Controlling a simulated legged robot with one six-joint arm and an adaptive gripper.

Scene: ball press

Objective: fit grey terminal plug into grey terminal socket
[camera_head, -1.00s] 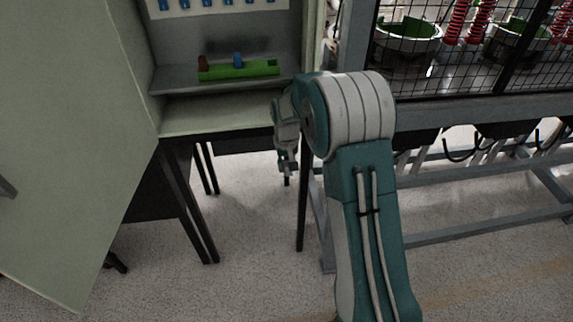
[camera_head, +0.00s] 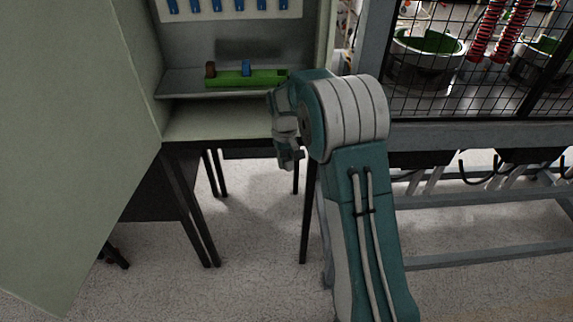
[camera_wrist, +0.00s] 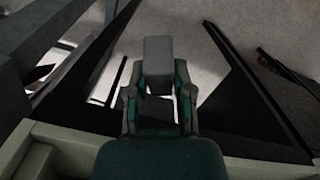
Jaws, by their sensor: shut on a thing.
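My gripper (camera_wrist: 159,92) is shut on the grey terminal plug (camera_wrist: 158,55), a plain grey block seen between the fingers in the wrist view. In the head view my gripper (camera_head: 288,160) hangs in front of the cabinet, to the right of its opening and below its shelf. The plug cannot be made out clearly in the head view. On the cabinet shelf lies a green terminal strip (camera_head: 228,80) with a brown piece (camera_head: 210,69) and a blue piece (camera_head: 246,67) standing on it. A grey socket cannot be told in either view.
The cabinet's open door (camera_head: 70,130) stands at the left. The cabinet floor (camera_head: 215,122) is bare. Blue pieces hang in a row on a white panel (camera_head: 230,12) above. A mesh-fronted frame (camera_head: 470,70) with red springs stands at the right.

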